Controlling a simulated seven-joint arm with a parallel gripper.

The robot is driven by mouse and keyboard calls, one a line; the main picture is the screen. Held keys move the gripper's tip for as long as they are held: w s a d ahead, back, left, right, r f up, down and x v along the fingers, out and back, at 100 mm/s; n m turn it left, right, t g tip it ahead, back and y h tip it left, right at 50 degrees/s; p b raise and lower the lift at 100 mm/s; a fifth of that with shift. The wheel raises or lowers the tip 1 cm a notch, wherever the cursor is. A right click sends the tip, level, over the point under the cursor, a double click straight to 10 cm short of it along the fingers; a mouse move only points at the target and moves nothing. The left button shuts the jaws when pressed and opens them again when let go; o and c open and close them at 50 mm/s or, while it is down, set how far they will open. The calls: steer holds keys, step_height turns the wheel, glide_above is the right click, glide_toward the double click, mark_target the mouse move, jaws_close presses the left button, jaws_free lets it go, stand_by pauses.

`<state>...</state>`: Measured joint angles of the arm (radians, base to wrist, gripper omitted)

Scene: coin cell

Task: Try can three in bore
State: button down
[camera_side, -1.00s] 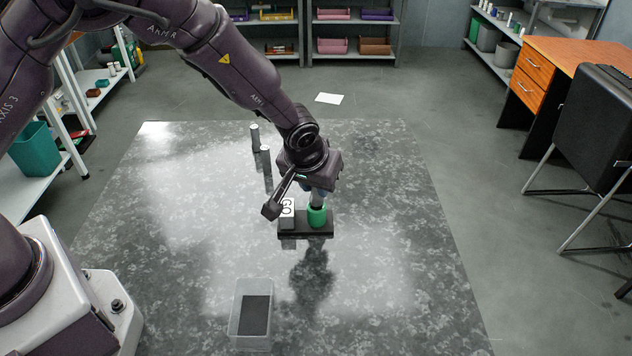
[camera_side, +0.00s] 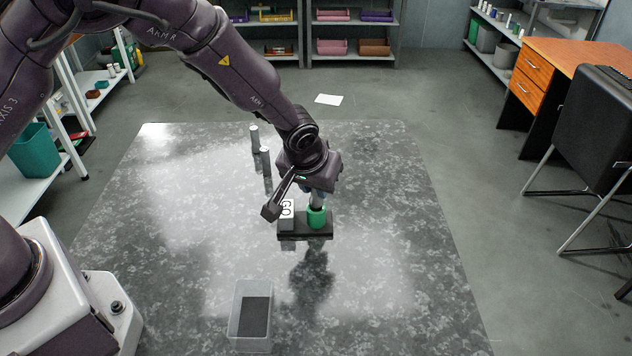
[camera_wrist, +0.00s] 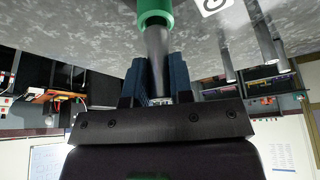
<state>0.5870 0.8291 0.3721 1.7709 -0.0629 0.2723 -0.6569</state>
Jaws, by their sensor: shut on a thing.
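My gripper (camera_wrist: 158,85) is shut on a grey metal can (camera_wrist: 156,50), seen in the wrist view between the blue finger pads. The can also shows in the side view, upright above the green ring-shaped bore (camera_side: 317,218). The can's far end is hidden at the green bore (camera_wrist: 154,12) in both views, so I cannot tell how deep it sits. The bore stands on a dark base, beside a white plate (camera_side: 287,207) with dark lettering. Two more grey cans, a farther one (camera_side: 255,139) and a nearer one (camera_side: 265,160), stand upright behind and left of my gripper.
A clear bin (camera_side: 236,320) with a dark floor stands at the front of the grey speckled table (camera_side: 390,270). The table's right side and front left are clear. Shelves, a desk and a chair stand away from the table.

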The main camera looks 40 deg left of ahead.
steer(key=shift+f, duration=0.4)
stand_by(0.4)
stand_by(0.5)
steer(key=shift+r, duration=2.55)
